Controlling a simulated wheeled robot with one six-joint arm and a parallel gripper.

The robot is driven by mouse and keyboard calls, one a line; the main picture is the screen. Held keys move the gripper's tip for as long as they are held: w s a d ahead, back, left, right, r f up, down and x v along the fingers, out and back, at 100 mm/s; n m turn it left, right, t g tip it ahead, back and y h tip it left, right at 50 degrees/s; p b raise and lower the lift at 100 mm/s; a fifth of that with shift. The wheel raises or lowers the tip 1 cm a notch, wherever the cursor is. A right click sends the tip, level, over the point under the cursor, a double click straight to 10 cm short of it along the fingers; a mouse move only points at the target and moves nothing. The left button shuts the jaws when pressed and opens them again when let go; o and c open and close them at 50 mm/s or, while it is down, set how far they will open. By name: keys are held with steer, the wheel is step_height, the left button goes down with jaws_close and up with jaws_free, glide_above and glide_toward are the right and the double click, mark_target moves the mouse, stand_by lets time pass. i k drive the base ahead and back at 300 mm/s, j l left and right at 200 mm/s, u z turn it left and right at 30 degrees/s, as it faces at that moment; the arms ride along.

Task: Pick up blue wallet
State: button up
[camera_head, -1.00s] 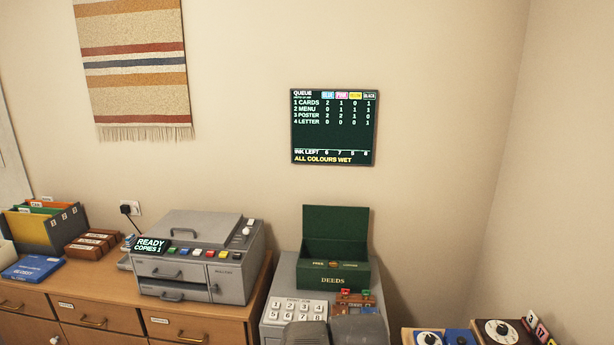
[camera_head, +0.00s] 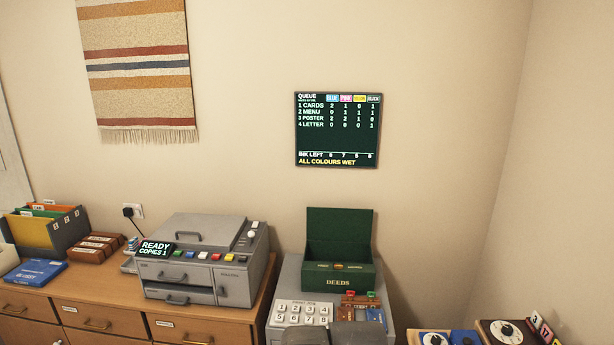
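A flat blue packet with white lettering (camera_head: 35,272) lies on the wooden cabinet top at the far left. It is the only flat blue wallet-like thing I see, but I cannot tell for sure that it is the blue wallet. It lies in front of a grey file holder (camera_head: 70,231) with yellow, green and orange folders. My gripper's fingers do not show. Dark grey rounded shapes at the bottom middle seem to be parts of my arm, far right of the blue packet.
Dial panels (camera_head: 503,332) stand at the lower right. A queue screen (camera_head: 338,130) hangs on the wall.

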mark_target(372, 315)
steer(key=i+j, duration=0.25)
steer(key=i+l+z, duration=0.25)
steer(key=i+l, duration=0.15)
steer(key=i, duration=0.25)
